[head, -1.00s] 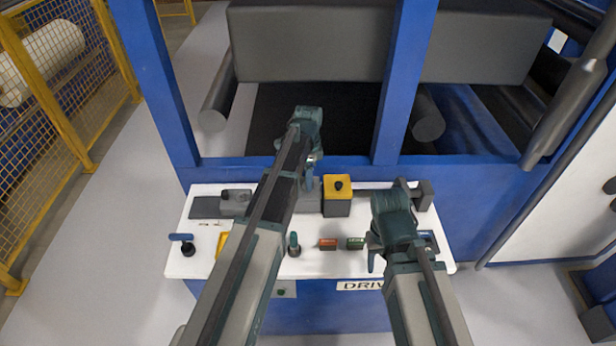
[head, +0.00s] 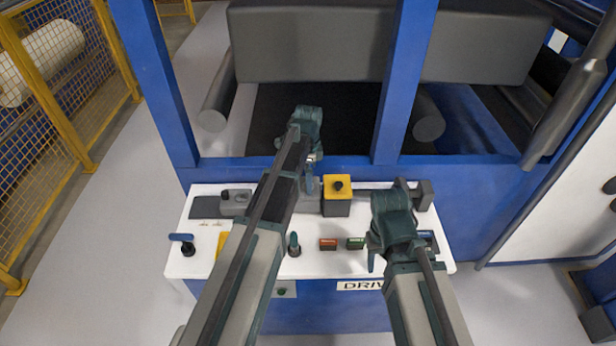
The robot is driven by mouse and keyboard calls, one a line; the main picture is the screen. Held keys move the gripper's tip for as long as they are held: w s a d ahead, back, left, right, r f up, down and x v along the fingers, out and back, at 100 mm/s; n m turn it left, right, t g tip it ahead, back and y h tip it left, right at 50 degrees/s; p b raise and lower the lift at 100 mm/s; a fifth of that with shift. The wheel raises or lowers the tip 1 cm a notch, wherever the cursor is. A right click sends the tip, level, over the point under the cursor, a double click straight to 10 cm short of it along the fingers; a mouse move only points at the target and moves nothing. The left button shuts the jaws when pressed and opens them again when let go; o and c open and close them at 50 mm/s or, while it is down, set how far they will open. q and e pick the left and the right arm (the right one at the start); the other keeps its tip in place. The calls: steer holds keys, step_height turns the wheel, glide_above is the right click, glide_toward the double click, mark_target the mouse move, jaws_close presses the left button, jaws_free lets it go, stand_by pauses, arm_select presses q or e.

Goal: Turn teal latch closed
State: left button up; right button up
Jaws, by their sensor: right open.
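A small teal latch (head: 294,244) with a dark base stands on the white panel (head: 205,262), just right of my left forearm. My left gripper (head: 312,184) points down above the back of the panel, behind the latch; its jaws are too small and overlapped to read. My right gripper (head: 371,260) is open at the right part of the panel, right of the latch and apart from it. Its wrist covers part of the panel there.
A red button (head: 328,244) and a green button (head: 356,243) lie between the latch and my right gripper. A yellow-topped box (head: 337,190) stands behind. A blue-handled knob (head: 183,243) is at the left. Blue posts (head: 404,80) rise behind the panel.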

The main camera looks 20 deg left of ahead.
arm_select(q)
steer(key=shift+r, duration=0.1)
step_height(320, 180, up, 14)
steer(key=p, duration=1.3)
steer(key=shift+f+p, duration=0.2)
steer(key=shift+p, duration=0.2)
steer(key=s+d+f+n+b, duration=0.2)
steer(key=s+d+n, duration=0.1)
steer(key=s, duration=0.5)
steer(key=s+d+f+n+b, duration=0.3)
steer(key=s+d, duration=0.3)
steer(key=s, duration=0.2)
steer(key=s+d+f+n+y+b, duration=0.1)
steer(key=s+d+f+n+b, duration=0.2)
steer(key=s, duration=0.5)
steer(key=shift+s+d+n, duration=0.2)
steer(key=shift+d+n, duration=0.45)
steer(key=shift+n, duration=0.05)
